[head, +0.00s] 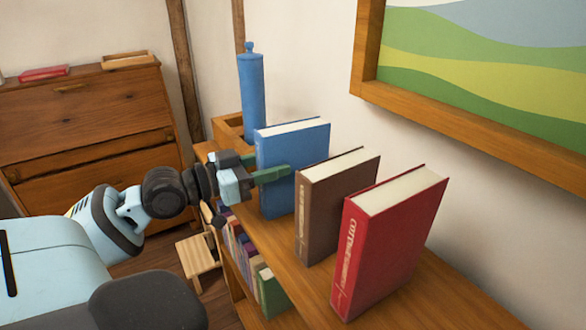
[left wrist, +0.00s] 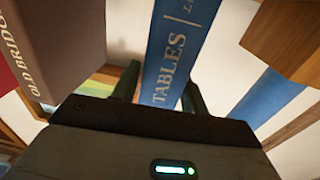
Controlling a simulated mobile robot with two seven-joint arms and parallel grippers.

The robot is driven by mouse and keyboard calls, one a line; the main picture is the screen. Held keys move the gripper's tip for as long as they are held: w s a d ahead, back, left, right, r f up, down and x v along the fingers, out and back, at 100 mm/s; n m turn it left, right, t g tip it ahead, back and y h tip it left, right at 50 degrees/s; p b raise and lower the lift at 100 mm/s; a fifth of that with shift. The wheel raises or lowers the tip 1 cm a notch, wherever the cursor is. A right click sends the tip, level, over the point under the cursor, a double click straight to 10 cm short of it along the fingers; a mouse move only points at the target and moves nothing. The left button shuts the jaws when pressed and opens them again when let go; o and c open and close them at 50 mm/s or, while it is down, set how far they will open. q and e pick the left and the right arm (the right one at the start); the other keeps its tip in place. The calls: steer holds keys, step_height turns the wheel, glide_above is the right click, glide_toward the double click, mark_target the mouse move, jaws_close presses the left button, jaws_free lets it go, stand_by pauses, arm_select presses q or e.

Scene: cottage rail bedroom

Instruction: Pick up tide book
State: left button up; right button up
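The blue book (head: 292,150) stands upright on the wooden shelf top; its spine in the left wrist view (left wrist: 175,52) reads "TABLES" and part of another word. My left gripper (head: 268,172) is at this book's spine, with one green finger along the cover facing the brown book. In the left wrist view the two fingers (left wrist: 163,88) lie on either side of the spine, and a small light gap shows beside the right finger. The far finger is mostly hidden in the head view. My right gripper is not in view.
A brown book (head: 335,205), "OLD BRIDGE..." on its spine, and a red book (head: 390,240) stand close by on the shelf top (head: 455,300). A blue bottle-like object (head: 252,95) stands behind. A picture frame (head: 470,125) hangs at right. A wooden cabinet (head: 90,125) is at left.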

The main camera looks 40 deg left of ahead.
arm_select(q)
steer(key=c, duration=0.7)
steer(key=shift+r, duration=0.15)
steer(key=shift+c, duration=0.6)
steer(key=shift+r, duration=0.1)
